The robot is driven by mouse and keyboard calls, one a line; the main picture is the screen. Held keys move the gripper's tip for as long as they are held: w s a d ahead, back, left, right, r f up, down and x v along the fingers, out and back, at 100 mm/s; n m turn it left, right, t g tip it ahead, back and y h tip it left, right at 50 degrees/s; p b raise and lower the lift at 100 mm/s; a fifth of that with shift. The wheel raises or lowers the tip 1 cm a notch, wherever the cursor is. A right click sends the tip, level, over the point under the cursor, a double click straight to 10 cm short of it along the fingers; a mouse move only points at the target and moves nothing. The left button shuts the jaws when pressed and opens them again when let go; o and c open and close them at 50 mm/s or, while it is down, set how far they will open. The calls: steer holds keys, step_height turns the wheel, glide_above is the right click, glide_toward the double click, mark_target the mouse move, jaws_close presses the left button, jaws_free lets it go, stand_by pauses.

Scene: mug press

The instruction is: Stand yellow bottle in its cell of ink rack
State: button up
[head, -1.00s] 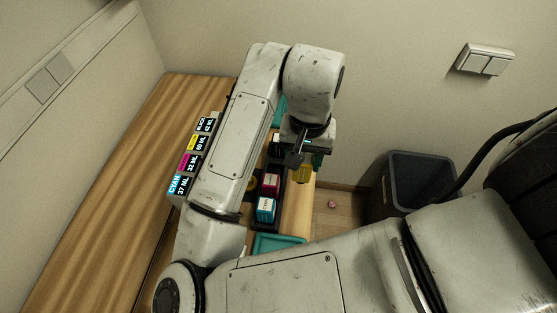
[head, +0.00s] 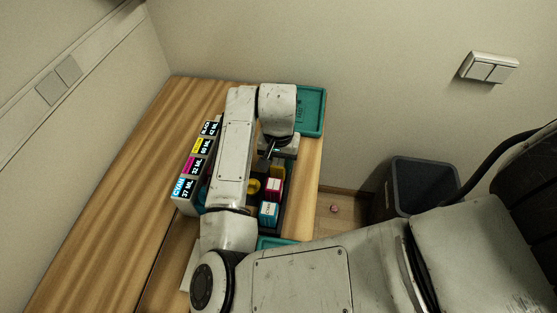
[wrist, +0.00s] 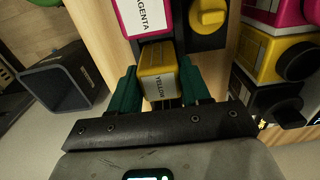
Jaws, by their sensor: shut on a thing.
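The yellow bottle (wrist: 157,72), a boxy bottle labelled YELLOW, is held between the green fingers of my gripper (wrist: 160,98). In the head view the bottle (head: 278,172) shows just below my gripper (head: 275,152), in line with the magenta and cyan bottles. The dark ink rack (head: 281,222) holds the magenta bottle (head: 273,187) and the cyan bottle (head: 268,212). In the wrist view the magenta bottle (wrist: 147,14) stands right beside the yellow one. The bottle's base is hidden, so I cannot tell whether it rests on the cell floor.
A label block (head: 188,195) with ink names and volumes stands left of my arm. A teal tray (head: 314,108) lies at the far right of the table, another (head: 275,243) at the near side. A yellow round knob (wrist: 208,16) is beside the rack. A dark bin (head: 425,185) stands on the floor.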

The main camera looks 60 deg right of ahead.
steer(key=shift+f, duration=0.2)
steer(key=o, duration=1.2)
steer(key=shift+c, duration=0.2)
steer(key=shift+r, duration=0.1)
step_height(320, 180, up, 12)
